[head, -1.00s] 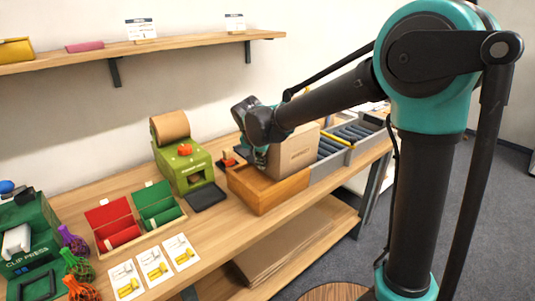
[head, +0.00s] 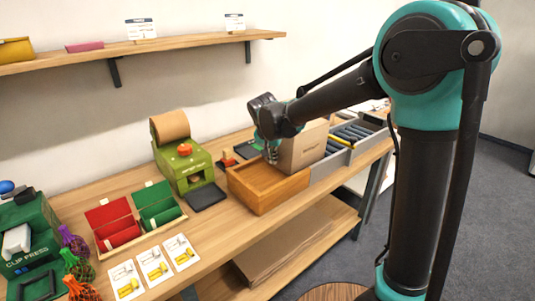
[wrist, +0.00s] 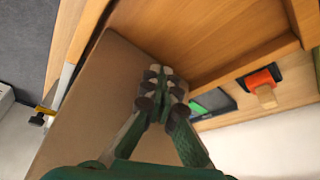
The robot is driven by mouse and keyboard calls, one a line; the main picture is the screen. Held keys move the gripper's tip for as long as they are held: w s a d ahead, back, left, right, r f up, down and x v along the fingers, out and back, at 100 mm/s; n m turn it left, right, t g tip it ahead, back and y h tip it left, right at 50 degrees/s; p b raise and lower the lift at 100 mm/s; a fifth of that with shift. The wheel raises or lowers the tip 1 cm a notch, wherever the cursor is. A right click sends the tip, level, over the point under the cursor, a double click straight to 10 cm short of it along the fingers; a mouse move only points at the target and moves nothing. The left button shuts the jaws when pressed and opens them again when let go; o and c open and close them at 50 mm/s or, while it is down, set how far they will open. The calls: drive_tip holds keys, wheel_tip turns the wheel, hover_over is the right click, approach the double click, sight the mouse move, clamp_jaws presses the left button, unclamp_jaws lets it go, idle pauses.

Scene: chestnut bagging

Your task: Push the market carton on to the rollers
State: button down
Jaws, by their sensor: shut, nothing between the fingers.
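The market carton (head: 308,146) is a brown cardboard box in the head view, standing at the near end of the roller track (head: 349,134), past the wooden platform. Its side fills the left of the wrist view (wrist: 92,108). My gripper (head: 271,155) is shut and empty, pointing down at the carton's left side. In the wrist view my gripper's fingertips (wrist: 163,82) are together close beside the carton; whether they touch it I cannot tell. The arm hides part of the carton's upper edge.
The wooden platform (head: 262,203) left of the carton is bare. A green label machine (head: 186,166), a red-and-green tray set (head: 137,219) and a green clip press (head: 32,240) stand on the bench. A red-handled tool (wrist: 262,80) lies behind the platform.

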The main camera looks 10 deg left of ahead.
drive_tip(key=shift+w+d, duration=1.45)
drive_tip(key=shift+w, duration=0.25)
drive_tip(key=shift+w+d, duration=1.45)
drive_tip(key=shift+w, duration=0.2)
drive_tip(key=r, duration=1)
drive_tip(key=s+a+r, duration=0.1)
drive_tip(key=r, duration=0.5)
drive_tip(key=shift+s, duration=0.1)
drive_tip(key=s+d+f, duration=0.5)
drive_tip(key=d+f, duration=0.2)
drive_tip(key=d, duration=0.4)
drive_tip(key=s+d+f+n, duration=0.1)
drive_tip(key=s+d+f, duration=0.6)
drive_tip(key=s+f, duration=0.2)
drive_tip(key=s+d+f+n, duration=0.1)
drive_tip(key=s+d+f, duration=0.7)
drive_tip(key=s, duration=0.6)
wheel_tip(320, 180, down, 2)
drive_tip(key=shift+s+d+f+y, duration=0.15)
drive_tip(key=shift+d+f+y, duration=0.1)
drive_tip(key=shift+y, duration=0.15)
drive_tip(key=shift+r, duration=0.1)
